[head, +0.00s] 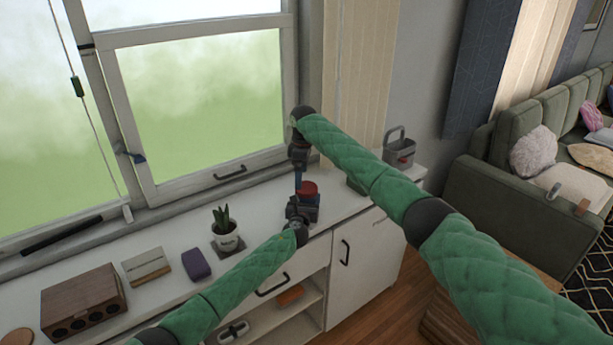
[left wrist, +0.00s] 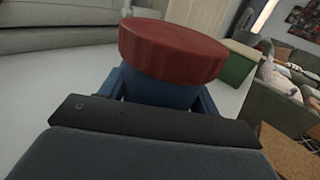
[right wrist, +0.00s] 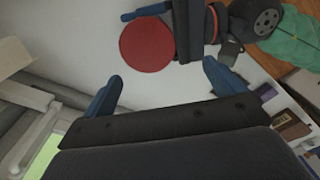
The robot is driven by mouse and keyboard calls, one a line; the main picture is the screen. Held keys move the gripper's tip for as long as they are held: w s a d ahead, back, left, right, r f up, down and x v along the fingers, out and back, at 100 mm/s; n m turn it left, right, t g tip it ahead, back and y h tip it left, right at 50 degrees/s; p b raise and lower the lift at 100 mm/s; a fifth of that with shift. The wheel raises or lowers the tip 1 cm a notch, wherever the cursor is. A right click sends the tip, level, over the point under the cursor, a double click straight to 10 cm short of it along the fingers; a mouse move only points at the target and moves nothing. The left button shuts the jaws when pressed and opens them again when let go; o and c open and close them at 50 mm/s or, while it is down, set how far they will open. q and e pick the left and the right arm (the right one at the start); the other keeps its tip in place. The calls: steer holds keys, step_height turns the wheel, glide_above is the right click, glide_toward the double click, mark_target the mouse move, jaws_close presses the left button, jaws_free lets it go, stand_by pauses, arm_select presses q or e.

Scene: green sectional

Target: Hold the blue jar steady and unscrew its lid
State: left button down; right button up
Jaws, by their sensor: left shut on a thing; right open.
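The blue jar (left wrist: 158,90) stands upright with a wide red lid (left wrist: 173,48) on top. In the head view the lid (head: 309,187) shows on the white cabinet top near the window, and the jar's body is mostly hidden by my left gripper (head: 303,203). My left gripper is shut on the jar, with its blue fingers on both sides of the body below the lid. My right gripper (right wrist: 162,85) is open and empty, pointing down above the cabinet top. In the right wrist view the lid (right wrist: 147,46) lies beyond the fingertips, apart from them.
A potted plant (head: 226,232), a purple case (head: 196,264) and a wooden box (head: 84,300) stand to the left on the cabinet top (head: 300,240). A grey basket (head: 400,150) and a green box (left wrist: 236,64) stand to the right. The window frame (head: 220,177) borders the back.

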mark_target(306, 187)
steer(key=shift+s+a+y, duration=0.1)
steer(key=shift+a+y, duration=0.2)
steer(key=shift+a, duration=0.15)
steer(key=m, duration=0.4)
steer(key=shift+r, duration=0.3)
steer(key=m, duration=0.4)
steer(key=shift+d+r, duration=0.1)
steer(key=shift+r, duration=0.15)
steer(key=m, duration=0.4)
steer(key=shift+w+d+r, duration=0.2)
steer(key=shift+w+r, duration=0.05)
steer(key=m, duration=0.7)
steer(key=shift+w+d+r, duration=0.2)
steer(key=shift+d+r, duration=0.15)
steer(key=m, duration=0.3)
steer(key=shift+d, duration=0.2)
steer(key=m, duration=0.4)
steer(key=shift+d+r, duration=0.1)
steer(key=shift+d, duration=0.1)
steer(key=m, duration=0.7)
steer(key=shift+w+d+t+h, duration=0.1)
steer(key=shift+d+t+h, duration=0.1)
steer(key=shift+t+h, duration=0.15)
steer(key=m, duration=0.7)
steer(key=shift+m, duration=0.3)
steer(key=shift+f, duration=4)
